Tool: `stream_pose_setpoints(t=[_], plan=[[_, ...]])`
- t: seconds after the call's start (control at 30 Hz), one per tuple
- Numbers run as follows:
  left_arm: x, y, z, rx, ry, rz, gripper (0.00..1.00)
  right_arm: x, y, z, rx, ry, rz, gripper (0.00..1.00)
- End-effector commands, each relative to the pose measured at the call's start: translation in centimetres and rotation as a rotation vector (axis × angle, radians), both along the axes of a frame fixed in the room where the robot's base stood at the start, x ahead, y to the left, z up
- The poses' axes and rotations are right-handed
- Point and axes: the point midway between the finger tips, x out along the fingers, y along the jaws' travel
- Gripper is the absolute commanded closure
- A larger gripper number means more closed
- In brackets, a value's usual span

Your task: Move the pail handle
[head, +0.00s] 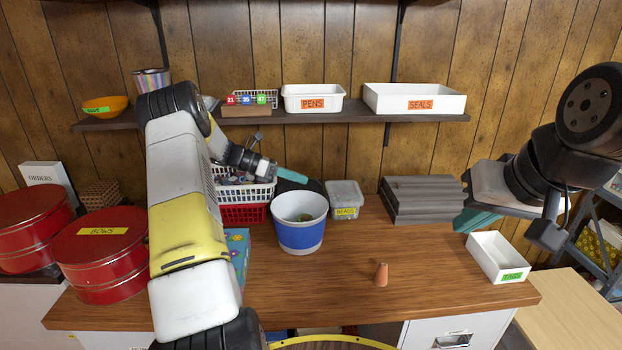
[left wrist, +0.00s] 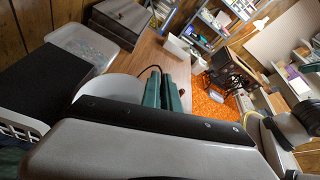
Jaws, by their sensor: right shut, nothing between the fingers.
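The pail (head: 300,234), white with a blue band, stands upright on the wooden table in the middle of the head view. Its pale rim also shows in the left wrist view (left wrist: 122,88). A thin dark curved line beside the fingers in the left wrist view may be its handle; I cannot make the handle out clearly. My left gripper (head: 292,175) is just above and behind the pail rim. Its teal fingers (left wrist: 164,90) are close together; whether they hold anything is unclear. My right gripper (head: 476,220) is shut and empty at the right, beside a white tray.
A grey case (head: 422,200) lies further right. The tags tray (head: 497,258) and an orange cone (head: 381,275) stand at the right.

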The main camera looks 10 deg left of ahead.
Motion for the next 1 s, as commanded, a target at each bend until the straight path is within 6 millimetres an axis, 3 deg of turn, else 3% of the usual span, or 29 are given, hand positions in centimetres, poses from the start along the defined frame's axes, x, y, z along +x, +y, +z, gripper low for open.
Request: stream_pose_setpoints(t=[0.73,0.87,1.0], plan=[[0.17,0.03,0.05,0.0,-0.002,0.0,1.0,0.0,0.0,0.0,0.0,0.0,0.0,1.0],[0.17,0.03,0.05,0.0,-0.002,0.0,0.74,0.0,0.0,0.0,0.0,0.0,0.0,1.0],[0.16,0.04,0.05,0.0,-0.002,0.0,0.73,0.0,0.0,0.0,0.0,0.0,0.0,1.0]])
